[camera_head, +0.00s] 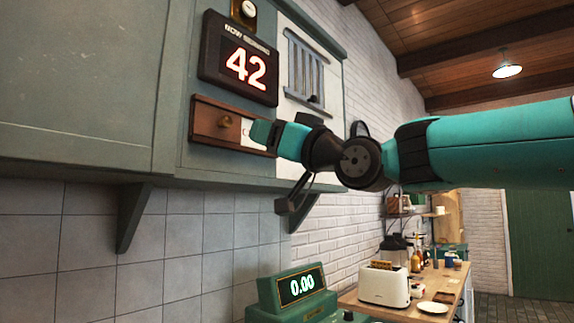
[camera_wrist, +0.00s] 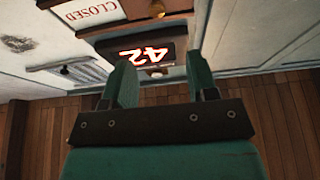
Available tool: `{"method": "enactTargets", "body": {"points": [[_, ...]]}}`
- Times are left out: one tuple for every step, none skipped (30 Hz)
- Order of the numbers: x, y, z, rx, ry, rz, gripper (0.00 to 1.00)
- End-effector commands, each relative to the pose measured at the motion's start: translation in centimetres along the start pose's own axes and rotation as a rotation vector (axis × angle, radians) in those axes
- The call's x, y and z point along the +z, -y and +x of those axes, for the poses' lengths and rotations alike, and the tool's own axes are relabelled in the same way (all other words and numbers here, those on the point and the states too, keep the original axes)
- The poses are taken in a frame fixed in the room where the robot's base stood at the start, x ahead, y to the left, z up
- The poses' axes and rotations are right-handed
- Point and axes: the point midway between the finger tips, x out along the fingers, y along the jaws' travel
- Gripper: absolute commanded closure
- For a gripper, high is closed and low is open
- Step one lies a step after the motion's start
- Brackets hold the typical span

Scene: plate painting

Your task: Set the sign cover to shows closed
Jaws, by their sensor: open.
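The sign is a brown wooden frame on the wall cabinet, with a sliding cover (camera_head: 205,123) over its left part in the head view. The cover has a round brass knob (camera_head: 225,121). The wrist view is upside down; there a white panel reading CLOSED (camera_wrist: 88,12) is exposed beside the knob (camera_wrist: 157,11). In the head view my gripper (camera_head: 260,132) is in front of the sign's right part and hides most of that panel. In the wrist view my gripper (camera_wrist: 161,75) is open and empty, with the knob beyond the fingertips, apart from them.
A lit display reading 42 (camera_head: 247,66) is just above the sign. A round dial (camera_head: 244,10) is above that, and a slotted panel with a dark slider (camera_head: 314,99) is to the right. A green register reading 0.00 (camera_head: 300,287) and a toaster (camera_head: 384,285) stand below.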

Motion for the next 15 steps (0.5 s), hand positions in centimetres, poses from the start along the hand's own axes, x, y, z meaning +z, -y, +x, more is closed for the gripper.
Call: {"method": "enactTargets", "body": {"points": [[0.4, 0.0, -1.1, 0.002, -0.001, -0.001, 0.47], [0.3, 0.0, -1.6, 0.001, -0.001, -0.001, 0.47], [0.2, 0.0, -2.1, 0.001, -0.001, -0.001, 0.47], [0.2, -0.1, -2.4, 0.001, 0.000, -0.001, 0.47], [0.2, -0.1, -2.7, 0.001, -0.001, -0.001, 0.47], [0.1, 0.0, -2.9, 0.001, -0.001, -0.001, 0.47], [0.1, 0.0, -3.1, 0.000, 0.000, 0.000, 0.47], [0.1, 0.0, -3.2, 0.000, 0.000, 0.000, 0.47], [0.1, 0.0, -3.3, -0.001, 0.000, 0.000, 0.47], [0.0, 0.0, -3.4, -0.001, 0.000, 0.000, 0.47], [0.0, 0.0, -3.4, -0.001, 0.001, 0.001, 0.47], [0.0, 0.0, -3.4, -0.001, 0.000, 0.001, 0.47], [0.0, 0.0, -3.4, -0.001, 0.001, 0.001, 0.47], [0.0, 0.0, -3.4, -0.001, 0.000, 0.001, 0.47], [0.0, 0.0, -3.3, -0.001, 0.000, 0.000, 0.47]]}}
